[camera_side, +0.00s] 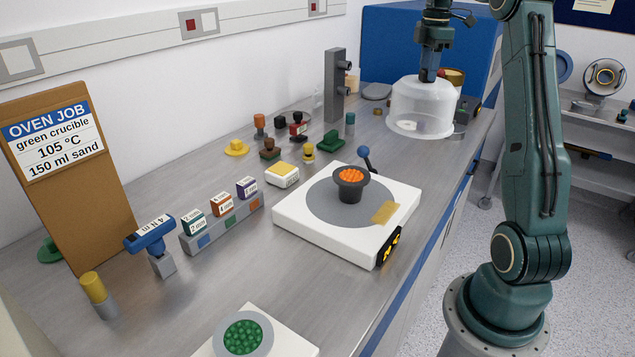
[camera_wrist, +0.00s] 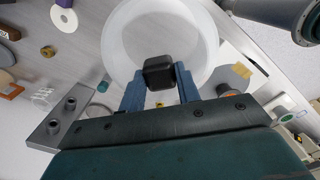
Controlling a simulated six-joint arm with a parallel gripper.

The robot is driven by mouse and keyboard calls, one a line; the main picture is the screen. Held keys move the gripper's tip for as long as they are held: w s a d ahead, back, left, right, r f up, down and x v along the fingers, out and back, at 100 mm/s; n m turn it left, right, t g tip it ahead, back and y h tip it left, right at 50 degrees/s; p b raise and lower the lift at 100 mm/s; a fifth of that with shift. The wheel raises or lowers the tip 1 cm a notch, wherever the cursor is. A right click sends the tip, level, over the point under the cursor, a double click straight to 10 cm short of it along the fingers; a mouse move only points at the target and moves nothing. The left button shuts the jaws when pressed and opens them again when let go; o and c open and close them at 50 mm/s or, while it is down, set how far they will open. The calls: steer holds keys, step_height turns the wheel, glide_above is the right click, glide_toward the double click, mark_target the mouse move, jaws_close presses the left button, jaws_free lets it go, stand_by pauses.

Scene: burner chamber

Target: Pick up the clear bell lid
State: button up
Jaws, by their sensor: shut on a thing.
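The clear bell lid (camera_side: 408,104) is a frosted, see-through dome at the far right end of the bench, upright below my gripper (camera_side: 428,76). In the wrist view the lid (camera_wrist: 113,38) shows as a pale round ring around a black knob (camera_wrist: 158,72). My gripper (camera_wrist: 159,90) has its two blue fingers on either side of that knob and is shut on it. In the side view the fingers hide most of the knob. I cannot tell whether the lid's rim touches the bench.
A dark device (camera_side: 467,109) stands close to the lid's right. A grey post with knobs (camera_side: 335,85) is to its left, and a blue box (camera_side: 385,45) behind. A white hotplate (camera_side: 300,218) bears a dark crucible (camera_side: 350,190) of orange beads in front. Several small stamps stand mid-bench.

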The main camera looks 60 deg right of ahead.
steer(key=shift+r, duration=3.55)
steer(key=shift+a, duration=0.1)
steer(key=w+a+f+n, duration=0.1)
steer(key=w+a+f, duration=0.1)
steer(key=a, duration=1.3)
steer(key=w+a+f+n, duration=0.2)
steer(key=a+f, duration=0.1)
steer(key=a, duration=1.2)
steer(key=shift+f, duration=0.25)
steer(key=shift+d+f, duration=0.1)
